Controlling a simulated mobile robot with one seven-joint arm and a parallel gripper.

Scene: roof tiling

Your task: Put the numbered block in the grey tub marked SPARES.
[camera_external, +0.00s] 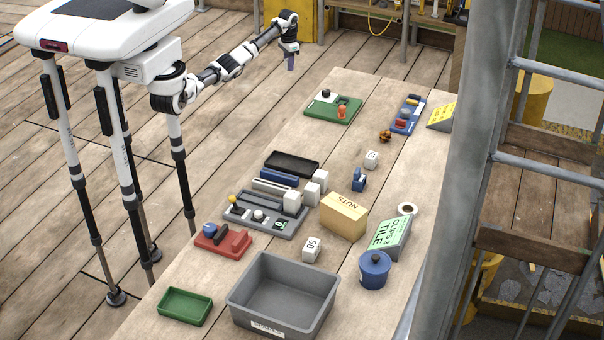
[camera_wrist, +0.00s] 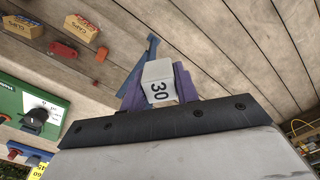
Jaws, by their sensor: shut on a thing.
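My gripper (camera_external: 290,60) is raised beyond the far left end of the table in the external view. In the wrist view its purple fingers are shut on a white block (camera_wrist: 159,82) with the number 30 on it; the block is hard to make out in the external view. The empty grey tub (camera_external: 236,298) stands at the near end of the table, far from my gripper, with a white label (camera_external: 268,328) too small to read surely. Other white numbered blocks sit on the table: one marked 60 (camera_external: 311,249) just behind the tub, another (camera_external: 371,159) farther back.
A small green tray (camera_external: 185,306) stands left of the tub, a blue lidded pot (camera_external: 374,269) right of it. A red holder (camera_external: 222,239), grey tool tray (camera_external: 264,225) and NUTS box (camera_external: 343,215) lie behind. A metal post (camera_external: 463,150) rises along the table's right side.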

